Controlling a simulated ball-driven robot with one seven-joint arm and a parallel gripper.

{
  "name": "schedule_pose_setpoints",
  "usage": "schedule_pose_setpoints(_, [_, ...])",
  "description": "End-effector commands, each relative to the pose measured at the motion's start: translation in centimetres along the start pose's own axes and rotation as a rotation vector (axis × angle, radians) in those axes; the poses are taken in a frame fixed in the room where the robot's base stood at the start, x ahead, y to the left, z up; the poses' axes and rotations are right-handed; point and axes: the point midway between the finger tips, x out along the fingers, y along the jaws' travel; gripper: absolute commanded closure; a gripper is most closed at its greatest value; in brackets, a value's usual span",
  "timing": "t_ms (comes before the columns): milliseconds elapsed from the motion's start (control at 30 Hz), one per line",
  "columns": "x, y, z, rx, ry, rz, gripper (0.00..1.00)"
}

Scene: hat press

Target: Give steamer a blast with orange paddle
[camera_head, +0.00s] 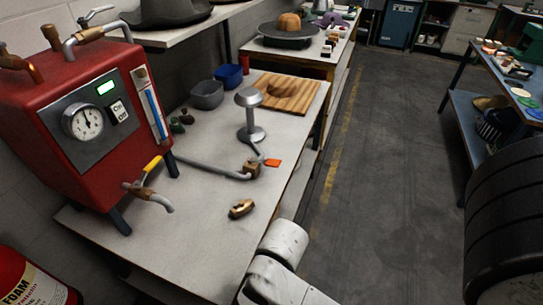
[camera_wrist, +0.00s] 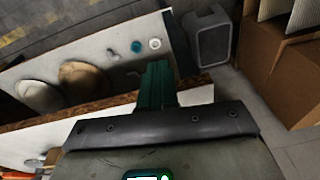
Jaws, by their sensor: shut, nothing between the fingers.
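The orange paddle (camera_head: 272,163) sits on a brass valve (camera_head: 252,170) on the pale table. A grey pipe (camera_head: 215,168) runs to this valve from the red boiler (camera_head: 55,120). The steamer (camera_head: 250,115), a silver stand with a round flared head, rises just behind the valve. My gripper (camera_wrist: 157,66) shows only in the wrist view, where its teal fingers are shut together and empty. It is away from the paddle, and the steamer is not recognisable in that view. In the head view only a white arm link shows at the bottom.
A yellow-handled tap (camera_head: 152,166) juts from the boiler. A loose brass piece (camera_head: 241,209) lies near the table's front. A wooden board (camera_head: 300,95) and grey bin (camera_head: 207,95) stand behind. The floor (camera_head: 370,170) to the right is clear. Hats (camera_wrist: 82,78) show in the wrist view.

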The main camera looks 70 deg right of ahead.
Motion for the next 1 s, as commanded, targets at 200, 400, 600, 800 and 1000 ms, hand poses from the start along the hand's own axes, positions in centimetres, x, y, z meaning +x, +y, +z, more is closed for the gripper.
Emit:
schedule_pose_setpoints(200, [-1.6,0.4,-7.7,0.009,0.082,-0.099,1.00])
schedule_pose_setpoints(400, [-4.4,3.7,-14.1,-0.014,0.152,-0.138,1.00])
schedule_pose_setpoints(600, [-8.2,9.6,-18.7,-0.049,0.200,-0.127,1.00])
schedule_pose_setpoints(800, [-12.7,17.2,-20.7,-0.081,0.210,-0.080,1.00])
schedule_pose_setpoints(1000, [-17.3,25.5,-19.8,-0.097,0.176,-0.017,1.00])
